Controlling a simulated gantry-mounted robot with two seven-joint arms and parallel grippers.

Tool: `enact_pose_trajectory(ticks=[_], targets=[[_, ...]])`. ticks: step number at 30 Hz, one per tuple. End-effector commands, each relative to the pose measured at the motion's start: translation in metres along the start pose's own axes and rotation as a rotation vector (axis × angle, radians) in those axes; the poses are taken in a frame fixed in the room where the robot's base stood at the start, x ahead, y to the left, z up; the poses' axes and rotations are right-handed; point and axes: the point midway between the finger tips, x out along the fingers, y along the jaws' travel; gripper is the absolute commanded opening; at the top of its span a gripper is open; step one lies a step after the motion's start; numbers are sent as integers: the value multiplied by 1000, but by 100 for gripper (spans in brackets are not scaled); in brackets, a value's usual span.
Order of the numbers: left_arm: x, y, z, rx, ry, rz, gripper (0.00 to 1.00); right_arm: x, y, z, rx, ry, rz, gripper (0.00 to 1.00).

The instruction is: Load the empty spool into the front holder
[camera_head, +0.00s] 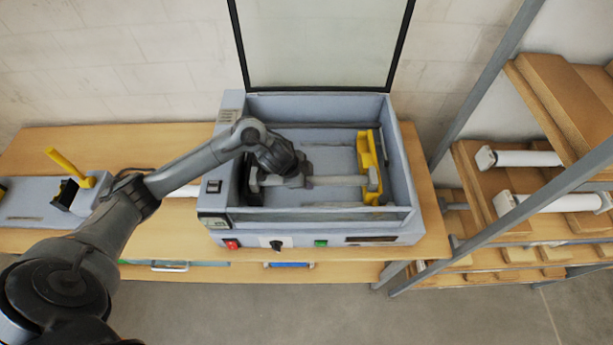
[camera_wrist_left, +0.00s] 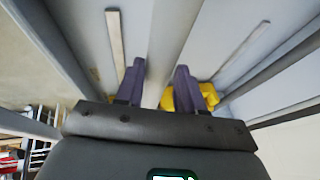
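The roll laminator (camera_head: 317,228) stands on the wooden bench with its lid raised. A pale grey spool (camera_head: 338,181) with no film visible on it lies crosswise inside, toward the front. Its right end is at the yellow bracket (camera_head: 366,160) on the right inner side. I cannot tell whether either end is seated. My left gripper (camera_head: 298,179) reaches in from the left, over the left half of the spool. In the left wrist view its two fingers (camera_wrist_left: 160,75) stand apart, with a grey bar (camera_wrist_left: 178,35) between them. Whether they press on it is unclear. My right gripper is out of view.
The raised clear lid (camera_head: 320,43) stands behind the opening. A rack (camera_head: 560,190) with white rolls (camera_head: 527,158) is on the right. A grey device with a yellow lever (camera_head: 68,167) sits on the bench at left. The machine's side walls closely flank the spool.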

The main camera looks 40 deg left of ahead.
Motion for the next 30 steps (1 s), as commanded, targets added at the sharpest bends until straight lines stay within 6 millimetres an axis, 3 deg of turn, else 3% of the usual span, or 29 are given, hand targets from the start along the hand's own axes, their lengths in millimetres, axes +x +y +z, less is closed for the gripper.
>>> enact_pose_trajectory(ticks=[4, 17, 30], targets=[[0, 0, 0, 0, 0, 0, 58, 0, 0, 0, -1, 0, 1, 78], [-10, -4, -5, -1, 2, -2, 58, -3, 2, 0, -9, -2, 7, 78], [-85, -5, -5, 3, 0, -5, 58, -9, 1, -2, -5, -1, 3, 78]])
